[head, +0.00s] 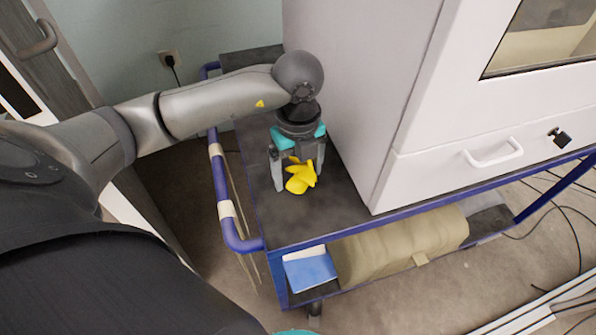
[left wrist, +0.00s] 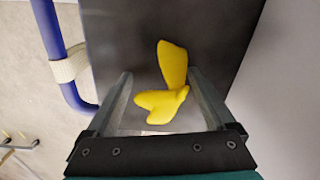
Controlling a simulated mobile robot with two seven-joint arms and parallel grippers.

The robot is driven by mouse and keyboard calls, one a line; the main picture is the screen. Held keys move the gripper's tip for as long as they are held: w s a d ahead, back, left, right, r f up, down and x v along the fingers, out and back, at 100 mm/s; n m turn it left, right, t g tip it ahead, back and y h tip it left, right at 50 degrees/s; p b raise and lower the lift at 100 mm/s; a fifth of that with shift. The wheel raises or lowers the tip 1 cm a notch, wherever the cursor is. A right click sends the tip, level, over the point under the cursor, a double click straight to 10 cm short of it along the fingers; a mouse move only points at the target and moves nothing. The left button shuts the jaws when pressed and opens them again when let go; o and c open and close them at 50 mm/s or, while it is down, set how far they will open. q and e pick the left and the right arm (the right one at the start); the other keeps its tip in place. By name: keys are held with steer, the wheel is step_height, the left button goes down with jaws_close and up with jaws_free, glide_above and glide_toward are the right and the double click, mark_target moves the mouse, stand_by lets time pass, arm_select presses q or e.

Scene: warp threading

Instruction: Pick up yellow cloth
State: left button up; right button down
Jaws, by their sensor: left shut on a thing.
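The yellow cloth (head: 300,179) is a crumpled, lobed piece on the dark top of the blue-framed cart (head: 345,208), close to the white cabinet. My left gripper (head: 298,176) points down over it, with one finger on each side, and is shut on the cloth. In the left wrist view the cloth (left wrist: 172,65) shows between the two fingers of the left gripper (left wrist: 160,76), with one lobe reaching past the fingertips. I cannot tell whether the cloth is clear of the cart top.
The white cabinet (head: 345,85) stands on the cart directly right of the gripper. The cart's blue handle rail (head: 222,190) is at the left. A blue book-like item (head: 309,271) and a beige bundle (head: 400,246) lie on the lower shelf. Cables lie on the floor at right.

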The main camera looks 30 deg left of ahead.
mark_target(298, 164)
arm_select(q)
steer(key=shift+c, duration=0.7)
steer(key=shift+r, duration=0.15)
